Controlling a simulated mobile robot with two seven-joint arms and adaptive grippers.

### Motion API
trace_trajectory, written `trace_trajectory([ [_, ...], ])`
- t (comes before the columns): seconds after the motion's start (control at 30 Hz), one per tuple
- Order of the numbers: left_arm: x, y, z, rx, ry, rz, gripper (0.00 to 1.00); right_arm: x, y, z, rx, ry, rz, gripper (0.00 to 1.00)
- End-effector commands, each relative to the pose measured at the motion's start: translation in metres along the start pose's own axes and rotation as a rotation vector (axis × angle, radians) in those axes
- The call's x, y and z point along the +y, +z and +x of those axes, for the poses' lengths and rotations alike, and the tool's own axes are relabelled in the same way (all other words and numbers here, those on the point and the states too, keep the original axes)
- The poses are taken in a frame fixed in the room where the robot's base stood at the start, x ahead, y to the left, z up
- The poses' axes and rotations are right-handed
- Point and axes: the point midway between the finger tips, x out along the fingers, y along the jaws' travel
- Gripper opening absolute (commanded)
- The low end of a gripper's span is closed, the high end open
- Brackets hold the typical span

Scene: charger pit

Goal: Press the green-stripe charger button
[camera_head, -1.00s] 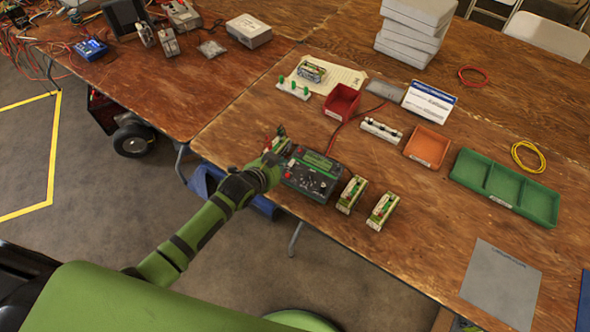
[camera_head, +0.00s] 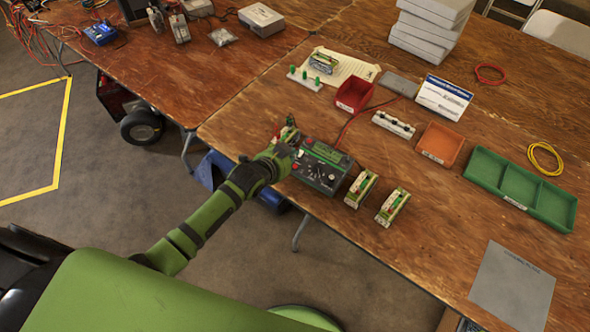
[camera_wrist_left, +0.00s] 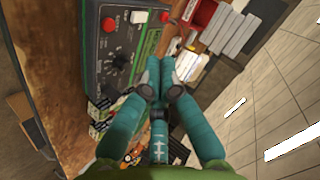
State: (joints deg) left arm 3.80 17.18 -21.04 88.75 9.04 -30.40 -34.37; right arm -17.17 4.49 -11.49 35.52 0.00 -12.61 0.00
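The charger (camera_head: 320,168) is a dark box with a green panel, a knob and red buttons, near the table's front edge. In the left wrist view, the charger (camera_wrist_left: 118,70) shows one red button (camera_wrist_left: 108,24) and another red button (camera_wrist_left: 165,17). A green strip (camera_wrist_left: 148,45) lies along its face. My left gripper (camera_head: 287,152) is at the charger's left side. In the wrist view its teal fingers come together at the tips (camera_wrist_left: 166,68), beside the green strip, with nothing clearly held. Contact with the charger cannot be told. My right gripper is out of view.
Two green-striped packs (camera_head: 361,188) (camera_head: 392,207) stand right of the charger; another small pack (camera_head: 288,132) is partly hidden behind my gripper. Behind are a red bin (camera_head: 355,94), an orange tray (camera_head: 440,144) and a green tray (camera_head: 520,188).

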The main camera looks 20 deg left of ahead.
Motion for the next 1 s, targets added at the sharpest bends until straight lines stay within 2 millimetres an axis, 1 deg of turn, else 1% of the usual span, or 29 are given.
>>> trace_trajectory([
  [0.03, 0.008, 0.009, 0.010, 0.000, 0.000, -0.001, 0.00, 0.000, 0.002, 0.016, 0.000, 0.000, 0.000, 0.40],
  [0.1, 0.013, 0.014, 0.017, 0.000, 0.000, -0.001, 0.00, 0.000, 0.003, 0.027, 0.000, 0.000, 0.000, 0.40],
  [0.2, 0.019, 0.020, 0.025, 0.000, 0.000, -0.001, 0.00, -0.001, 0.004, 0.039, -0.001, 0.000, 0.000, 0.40],
  [0.3, 0.024, 0.025, 0.033, 0.000, 0.000, 0.000, 0.00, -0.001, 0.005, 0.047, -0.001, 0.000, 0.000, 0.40],
  [0.47, 0.027, 0.027, 0.037, 0.001, -0.002, -0.001, 0.00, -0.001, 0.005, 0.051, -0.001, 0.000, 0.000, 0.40],
  [1.0, 0.027, 0.027, 0.037, 0.001, 0.000, -0.001, 0.00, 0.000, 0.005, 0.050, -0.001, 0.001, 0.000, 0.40],
])
